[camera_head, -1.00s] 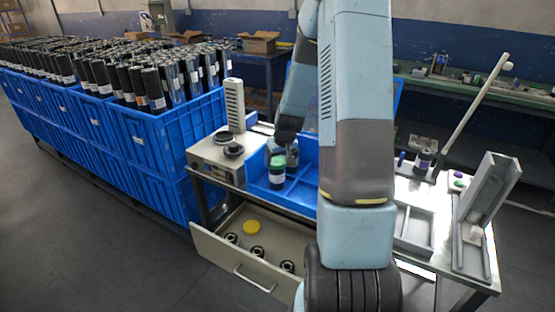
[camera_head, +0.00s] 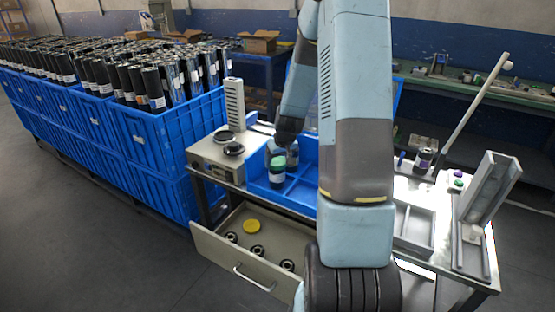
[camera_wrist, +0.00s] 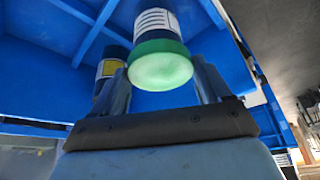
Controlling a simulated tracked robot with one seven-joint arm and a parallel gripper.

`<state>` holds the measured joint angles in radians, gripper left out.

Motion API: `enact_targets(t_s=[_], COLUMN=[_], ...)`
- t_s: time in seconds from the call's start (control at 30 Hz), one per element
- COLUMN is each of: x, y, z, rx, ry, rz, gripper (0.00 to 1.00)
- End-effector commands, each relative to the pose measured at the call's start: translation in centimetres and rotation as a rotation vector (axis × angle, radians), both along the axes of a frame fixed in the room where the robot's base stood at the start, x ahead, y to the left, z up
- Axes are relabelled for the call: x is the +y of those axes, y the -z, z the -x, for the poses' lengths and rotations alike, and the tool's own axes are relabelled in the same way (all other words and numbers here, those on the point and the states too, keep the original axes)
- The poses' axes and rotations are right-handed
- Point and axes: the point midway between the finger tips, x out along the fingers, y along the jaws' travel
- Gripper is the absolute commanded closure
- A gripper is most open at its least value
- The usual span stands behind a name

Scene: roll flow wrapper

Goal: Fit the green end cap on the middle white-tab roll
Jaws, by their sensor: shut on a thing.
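In the wrist view the green end cap (camera_wrist: 161,66) sits on the end of a roll with a white label (camera_wrist: 156,22), between the two fingers of my gripper (camera_wrist: 160,80). My gripper is shut on the green cap. In the head view the green cap (camera_head: 277,161) tops a dark roll (camera_head: 277,175) standing upright in the blue divided tray (camera_head: 300,190). My gripper (camera_head: 286,146) is just above and behind it, partly hidden. Whether the cap is fully seated cannot be told.
A scale-like device (camera_head: 215,157) stands left of the tray. Blue crates (camera_head: 160,135) full of rolls stand at left. A metal fixture (camera_head: 487,200) is at right.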

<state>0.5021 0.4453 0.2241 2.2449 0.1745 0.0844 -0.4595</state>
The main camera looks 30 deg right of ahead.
Motion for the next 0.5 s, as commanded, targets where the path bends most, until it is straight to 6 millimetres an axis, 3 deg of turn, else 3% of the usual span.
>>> enact_targets(t_s=[0.27,0.3,0.4,0.5], x=[-0.02,-0.03,-0.04,-0.04], y=[0.46,0.45,0.44,0.44], z=[0.02,0.01,0.01,0.01], rx=[0.001,0.0,0.0,0.0], ry=[0.0,0.0,0.0,0.0], rz=[0.0,0.0,0.0,0.0], gripper=[0.51,0.2,0.13,0.13])
